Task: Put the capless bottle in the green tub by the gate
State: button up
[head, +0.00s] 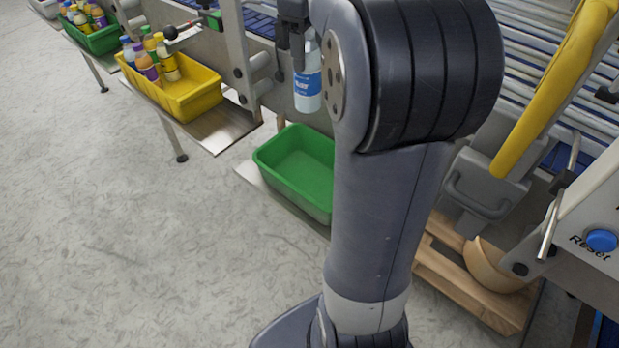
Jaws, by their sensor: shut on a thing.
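My gripper (291,50) points down and is shut on a clear bottle (308,88) with a blue and white label. The bottle hangs roughly upright above the far edge of the near green tub (290,180). Its top is partly hidden behind the gripper and my arm, so I cannot see whether it has a cap. The green tub looks empty where it shows and sits on a low metal shelf; my arm covers its right side.
A yellow tub (190,100) with several bottles stands on a shelf to the left, and another green tub (100,40) with bottles is farther back. A yellow bar (550,85) rises at right beside the roller conveyor (540,50). A wooden pallet (465,285) lies below it. The floor at left is clear.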

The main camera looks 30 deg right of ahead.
jog(key=s+f+m+b, duration=0.1)
jog(key=s+f+b, duration=0.1)
jog(key=f, duration=0.8)
jog(key=s+a+f+m+b, duration=0.1)
jog(key=f+b, duration=0.1)
jog(key=f, duration=0.9)
jog(key=shift+s+m+b, duration=0.3)
jog(key=shift+s+b, duration=0.05)
jog(key=shift+b, duration=0.05)
jog(key=shift+f, duration=0.15)
jog(key=o, duration=1.5)
jog(key=shift+f, duration=0.1)
notch_tip(320, 180, up, 12)
jog(key=p, duration=0.1)
jog(key=shift+r, duration=0.2)
